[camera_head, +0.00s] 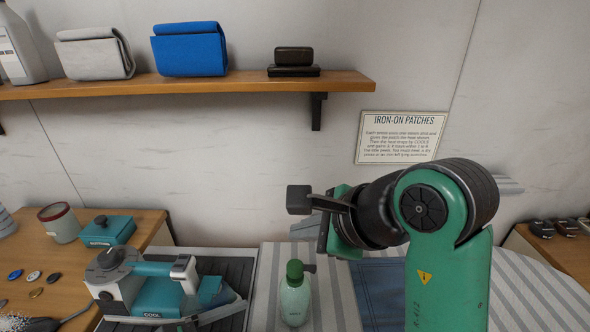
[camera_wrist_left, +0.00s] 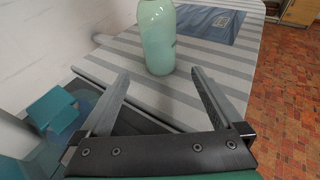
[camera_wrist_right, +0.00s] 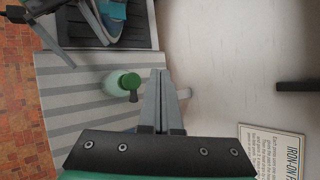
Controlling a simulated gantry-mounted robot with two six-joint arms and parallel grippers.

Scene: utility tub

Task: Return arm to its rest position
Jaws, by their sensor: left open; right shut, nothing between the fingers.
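My right arm (camera_head: 440,230) reaches up in front of the wall at the right of the head view. Its gripper (camera_head: 325,215) is raised above the striped ironing surface. In the right wrist view the right gripper (camera_wrist_right: 162,85) has its two fingers together with nothing between them. My left gripper (camera_wrist_left: 160,80) is open and empty in the left wrist view. A pale green bottle (camera_wrist_left: 157,38) stands upright beyond its fingertips, apart from them. The bottle also shows in the head view (camera_head: 294,300), below the right gripper, and in the right wrist view (camera_wrist_right: 115,86).
A teal iron (camera_head: 150,290) is on a dark tray (camera_head: 235,270) left of the bottle. Blue denim (camera_head: 383,285) lies on the striped surface. A sign (camera_head: 400,137) is on the wall behind my right arm.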

